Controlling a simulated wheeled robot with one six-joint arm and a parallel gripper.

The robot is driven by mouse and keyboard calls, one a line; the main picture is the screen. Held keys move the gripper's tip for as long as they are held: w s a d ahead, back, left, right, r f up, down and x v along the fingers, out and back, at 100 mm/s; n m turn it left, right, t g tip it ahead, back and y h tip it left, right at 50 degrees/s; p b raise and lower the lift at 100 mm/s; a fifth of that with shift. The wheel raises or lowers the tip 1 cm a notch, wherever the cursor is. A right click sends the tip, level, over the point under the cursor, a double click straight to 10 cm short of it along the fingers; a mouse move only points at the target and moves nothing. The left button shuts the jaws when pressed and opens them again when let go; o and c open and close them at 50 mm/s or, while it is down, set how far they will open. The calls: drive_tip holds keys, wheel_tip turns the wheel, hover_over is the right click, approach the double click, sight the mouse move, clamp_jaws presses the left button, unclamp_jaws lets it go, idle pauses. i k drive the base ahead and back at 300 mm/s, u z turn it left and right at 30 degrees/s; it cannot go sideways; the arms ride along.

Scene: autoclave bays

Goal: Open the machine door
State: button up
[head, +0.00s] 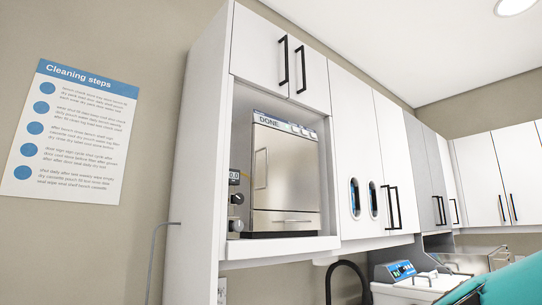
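The machine (285,225) is a steel autoclave in an open niche of the white wall cabinet. Its display at the top reads "DONE". Its door (290,175) is a flat steel front panel and looks shut. A vertical bar handle (261,168) sits on the door's left side. My gripper is not in this view, so its state and its place relative to the handle are hidden.
A small gauge and knobs (235,199) stand left of the machine in the niche. White cabinets with black handles (284,60) are above and to the right. A counter unit with a blue panel (401,270) and a teal padded surface (510,285) are at lower right.

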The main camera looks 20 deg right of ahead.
sight(286, 174)
drive_tip(key=k, duration=0.3)
drive_tip(key=z, duration=0.75)
drive_tip(key=i, duration=0.7)
drive_tip(key=u, duration=0.25)
